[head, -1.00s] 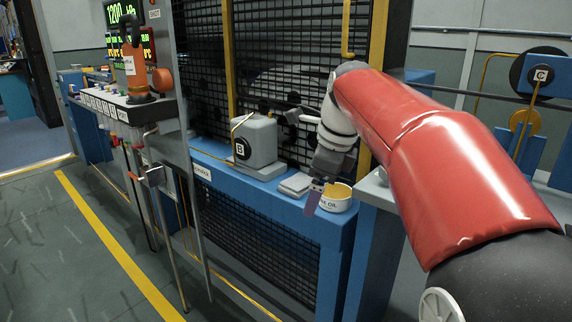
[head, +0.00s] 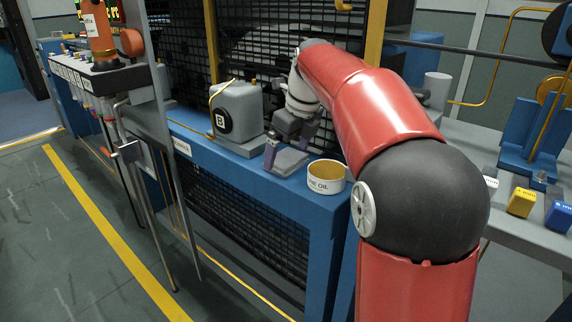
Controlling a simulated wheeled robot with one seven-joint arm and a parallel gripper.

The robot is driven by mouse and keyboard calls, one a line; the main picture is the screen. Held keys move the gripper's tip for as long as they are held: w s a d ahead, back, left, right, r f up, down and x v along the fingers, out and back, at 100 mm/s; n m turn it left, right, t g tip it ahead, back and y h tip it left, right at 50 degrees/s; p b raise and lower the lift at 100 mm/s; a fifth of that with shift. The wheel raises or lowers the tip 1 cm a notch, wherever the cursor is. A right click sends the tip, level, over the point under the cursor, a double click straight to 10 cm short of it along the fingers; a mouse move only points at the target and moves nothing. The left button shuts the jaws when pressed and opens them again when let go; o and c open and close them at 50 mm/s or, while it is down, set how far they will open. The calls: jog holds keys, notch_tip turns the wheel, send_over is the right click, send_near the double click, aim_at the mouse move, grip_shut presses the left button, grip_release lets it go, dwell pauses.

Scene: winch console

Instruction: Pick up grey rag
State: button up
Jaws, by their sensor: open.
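The grey rag (head: 291,163) lies folded flat on the blue ledge (head: 262,182), between the grey box marked B and the oil tin. My gripper (head: 287,152) points down over the rag with its jaws apart. One purple-grey finger shows at the rag's left side, and the other is near its far right side. The rag lies between or just below the fingers; I cannot tell whether they touch it. Nothing is seen held.
A white tin labelled OIL (head: 327,184) stands close to the right of the rag. The grey box marked B (head: 238,112) stands to the left. A black mesh guard (head: 262,60) rises behind the ledge. A console with levers (head: 95,62) is at the far left.

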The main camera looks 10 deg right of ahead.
aim_at(285, 158)
jog(key=shift+w+a+f, duration=0.1)
jog(key=shift+f, duration=0.45)
jog(key=c, duration=0.8)
jog(key=shift+r, duration=0.1)
jog(key=shift+a+r+p, duration=0.15)
jog(key=shift+r+p, duration=0.15)
jog(key=shift+r, duration=0.2)
jog(key=r+p, duration=0.1)
jog(key=r, duration=0.2)
jog(key=r+p, duration=0.1)
jog(key=r, duration=0.2)
jog(key=shift+s+a+r, duration=0.15)
jog(key=shift+s+a, duration=0.05)
jog(key=s+a, duration=0.3)
jog(key=a, duration=0.2)
jog(key=s+a, duration=0.4)
jog(key=a, duration=0.1)
jog(key=s+a+b, duration=0.1)
jog(key=s+a, duration=0.3)
jog(key=a, duration=0.1)
jog(key=shift+s+a+f, duration=0.2)
